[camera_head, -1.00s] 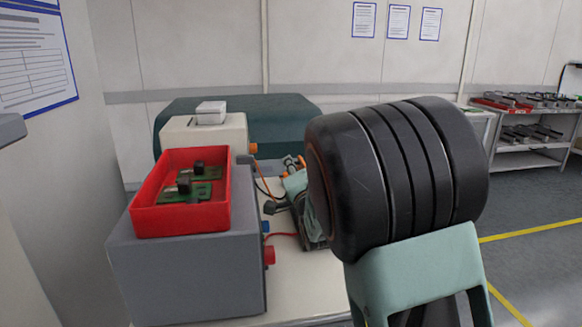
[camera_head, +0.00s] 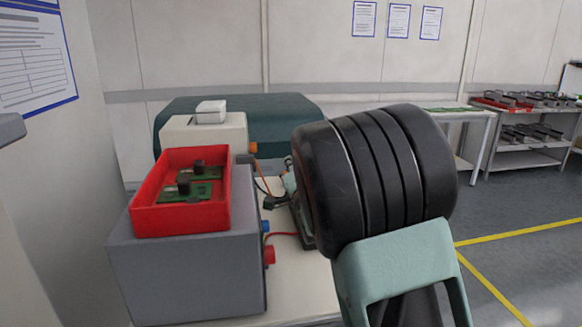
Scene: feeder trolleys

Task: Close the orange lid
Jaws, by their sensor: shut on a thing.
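I cannot make out the orange lid; the spot beyond my raised arm is covered by its large black ribbed link. My gripper is also hidden behind that link, so I cannot see its fingers or what they touch. A dark and pale-green piece of equipment (camera_head: 291,188) shows only in part at the link's left edge, on the cream table. A small orange knob (camera_head: 253,147) sits on the right side of a cream box (camera_head: 225,137); it is not clearly a lid.
A red tray (camera_head: 180,220) holding green circuit boards rests on a grey box (camera_head: 190,275) at left. Red and blue plugs stick out of its right side. A dark teal rounded case (camera_head: 270,115) stands behind. Shelves (camera_head: 525,160) stand at far right, with open floor before them.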

